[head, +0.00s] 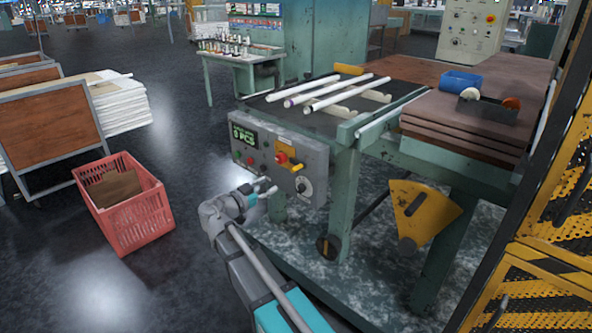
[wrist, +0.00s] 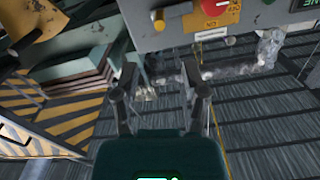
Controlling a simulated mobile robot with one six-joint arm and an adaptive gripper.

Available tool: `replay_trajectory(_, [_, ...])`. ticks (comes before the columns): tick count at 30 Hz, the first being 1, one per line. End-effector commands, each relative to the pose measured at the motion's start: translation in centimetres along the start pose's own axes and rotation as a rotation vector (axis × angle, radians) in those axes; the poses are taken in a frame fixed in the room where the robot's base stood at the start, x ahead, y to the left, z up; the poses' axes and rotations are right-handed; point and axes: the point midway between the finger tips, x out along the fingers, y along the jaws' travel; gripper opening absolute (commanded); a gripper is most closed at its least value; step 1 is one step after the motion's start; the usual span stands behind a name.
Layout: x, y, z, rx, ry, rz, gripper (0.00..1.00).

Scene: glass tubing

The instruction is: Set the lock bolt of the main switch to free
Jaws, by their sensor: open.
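The main switch is a red rotary knob (head: 282,157) on a yellow plate, on the front of a grey control box (head: 262,146). The knob also shows at the top edge of the wrist view (wrist: 216,6). Beside it is the lock bolt (head: 297,167), a small orange-yellow piece right of the knob in the head view. In the wrist view the bolt (wrist: 176,12) looks like a grey bar with an orange end, left of the knob. Whether it is locked or free I cannot tell. My gripper (head: 266,187) is open and empty, below and in front of the box; its fingers (wrist: 160,76) are apart.
A dial (head: 304,187) sits low on the box's right side, and a lit display (head: 243,137) is at upper left. White tubes (head: 335,98) lie on the table above. A red crate (head: 140,222) stands at left; yellow fencing (head: 560,190) is at right.

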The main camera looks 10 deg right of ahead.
Motion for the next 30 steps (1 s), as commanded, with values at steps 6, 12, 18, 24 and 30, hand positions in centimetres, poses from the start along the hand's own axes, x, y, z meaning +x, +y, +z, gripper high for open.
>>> replay_trajectory(6, [2.2, 0.0, 0.0, 0.000, 0.000, 0.004, 0.57])
replay_trajectory(12, [5.0, 0.0, 0.0, 0.000, 0.000, 0.003, 0.57])
replay_trajectory(18, [7.9, 0.0, 0.0, 0.000, 0.000, 0.003, 0.57])
replay_trajectory(24, [10.7, 0.0, 0.0, 0.000, 0.000, 0.003, 0.57])
replay_trajectory(30, [12.5, 0.0, 0.0, 0.000, 0.000, 0.001, 0.57])
